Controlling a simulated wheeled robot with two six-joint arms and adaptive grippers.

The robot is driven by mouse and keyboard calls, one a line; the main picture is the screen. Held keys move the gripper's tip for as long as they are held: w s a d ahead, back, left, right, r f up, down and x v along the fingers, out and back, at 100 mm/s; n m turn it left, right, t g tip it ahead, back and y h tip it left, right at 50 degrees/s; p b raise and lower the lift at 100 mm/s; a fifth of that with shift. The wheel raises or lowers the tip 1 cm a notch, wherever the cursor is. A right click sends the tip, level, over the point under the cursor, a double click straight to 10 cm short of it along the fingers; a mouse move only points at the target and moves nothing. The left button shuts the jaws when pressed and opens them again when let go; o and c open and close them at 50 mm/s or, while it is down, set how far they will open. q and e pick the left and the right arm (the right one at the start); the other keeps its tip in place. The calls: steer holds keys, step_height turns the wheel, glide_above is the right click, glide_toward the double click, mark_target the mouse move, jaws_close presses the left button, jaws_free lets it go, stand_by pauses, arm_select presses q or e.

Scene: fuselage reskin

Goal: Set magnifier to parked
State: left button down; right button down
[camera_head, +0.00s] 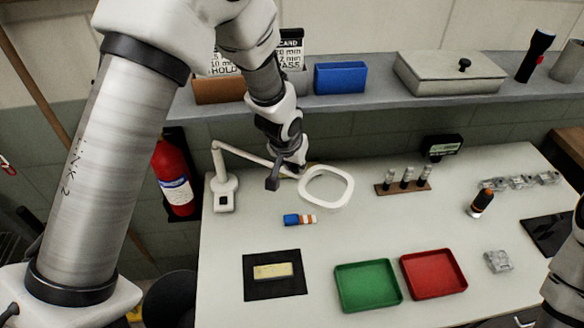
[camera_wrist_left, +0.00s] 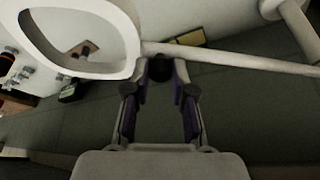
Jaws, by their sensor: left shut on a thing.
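The magnifier is a white square-rounded ring (camera_head: 326,187) on a thin jointed arm from a white base (camera_head: 224,193) at the table's left. The ring hangs over the white table, right of the base. My left gripper (camera_head: 288,174) is at the ring's left end, where the arm meets it. In the left wrist view the ring (camera_wrist_left: 135,68) is at upper left, and the left gripper (camera_wrist_left: 160,75) is shut on the dark joint between ring and arm. The gripper hides part of that joint. My right gripper is not in view; only part of the right arm shows at the right edge.
A blue-and-orange eraser-like block (camera_head: 300,219) lies below the ring. Green (camera_head: 367,286) and red (camera_head: 434,273) trays stand at the front. A rack of small vials (camera_head: 404,182) is to the right. A grey shelf (camera_head: 400,101) with boxes runs behind. The table centre is mostly clear.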

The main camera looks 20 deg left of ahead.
arm_select(q)
steer(key=shift+w, duration=0.15)
steer(key=c, duration=1)
jaws_free()
steer(key=shift+r, duration=0.1)
steer(key=shift+s+r, duration=0.2)
steer(key=s, duration=1.2)
steer(key=shift+s+d+r, duration=0.1)
steer(key=shift+d+r, duration=0.1)
steer(key=shift+d, duration=0.1)
